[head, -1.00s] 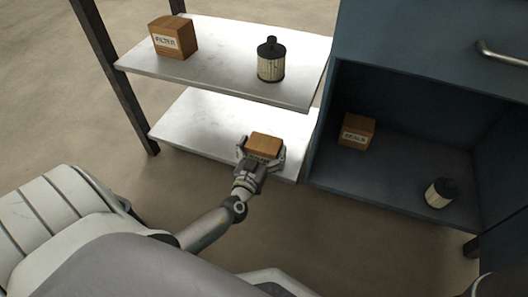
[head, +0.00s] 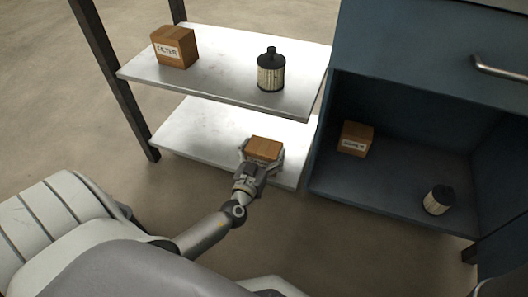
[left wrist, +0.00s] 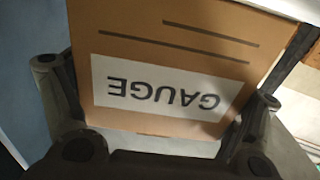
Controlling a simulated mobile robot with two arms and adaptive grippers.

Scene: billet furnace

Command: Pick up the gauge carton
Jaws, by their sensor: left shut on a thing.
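The gauge carton (head: 265,148) is a small brown box at the front right of the lower white shelf. In the left wrist view the carton (left wrist: 170,50) fills the middle, its white label reading GAUGE upside down. My left gripper (head: 262,158) is shut on it, with a finger on each side of the carton. The fingers also show at both sides in the left wrist view (left wrist: 160,115). I cannot tell whether the carton's underside touches the shelf. My right gripper is not in view.
The upper shelf (head: 220,72) overhangs behind, holding a FILTER carton (head: 174,47) and a black-topped filter canister (head: 271,70). The blue cabinet (head: 400,195) stands close on the right, with another carton (head: 355,139) and canister (head: 438,200) inside.

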